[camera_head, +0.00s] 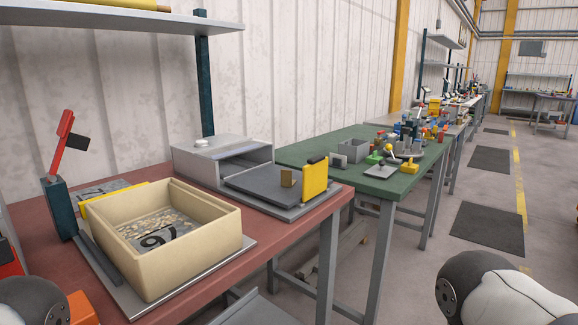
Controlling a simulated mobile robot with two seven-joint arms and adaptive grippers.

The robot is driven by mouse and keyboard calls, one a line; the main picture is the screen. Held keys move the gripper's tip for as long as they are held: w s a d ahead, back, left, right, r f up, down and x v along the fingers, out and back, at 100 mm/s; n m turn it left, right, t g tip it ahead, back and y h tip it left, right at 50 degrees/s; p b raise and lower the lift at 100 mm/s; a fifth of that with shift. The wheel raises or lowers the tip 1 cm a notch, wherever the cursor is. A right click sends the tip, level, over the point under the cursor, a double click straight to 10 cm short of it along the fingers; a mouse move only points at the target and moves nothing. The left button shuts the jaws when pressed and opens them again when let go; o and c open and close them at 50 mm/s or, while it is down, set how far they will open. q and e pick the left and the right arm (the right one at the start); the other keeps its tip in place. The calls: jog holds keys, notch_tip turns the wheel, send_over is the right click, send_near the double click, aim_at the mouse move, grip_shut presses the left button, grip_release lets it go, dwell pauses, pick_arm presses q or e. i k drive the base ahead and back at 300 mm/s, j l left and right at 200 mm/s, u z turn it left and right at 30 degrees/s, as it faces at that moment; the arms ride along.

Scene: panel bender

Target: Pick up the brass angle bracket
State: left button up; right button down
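A small brass angle bracket (287,177) stands on the dark flat plate (258,186) of a grey machine on the red-brown bench. It sits just left of an upright yellow block (315,182) at the plate's right end. Neither gripper is in view. Only rounded dark and white parts of my arms show at the bottom left and bottom right corners, well apart from the bracket.
A cream bin (215,218) with small pieces and a numbered plate stands on the red-brown bench (255,252), left of the bracket. A red-handled lever (66,131) rises at the left. A green table (345,185) with several parts lies beyond. The aisle floor is clear.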

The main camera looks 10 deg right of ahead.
aim_at(287, 175)
jog(key=i+l, duration=0.15)
jog(key=l, duration=0.2)
jog(key=i+l+u, duration=0.15)
jog(key=l, duration=0.6)
jog(key=i+l+u, duration=0.15)
jog(key=l, duration=0.25)
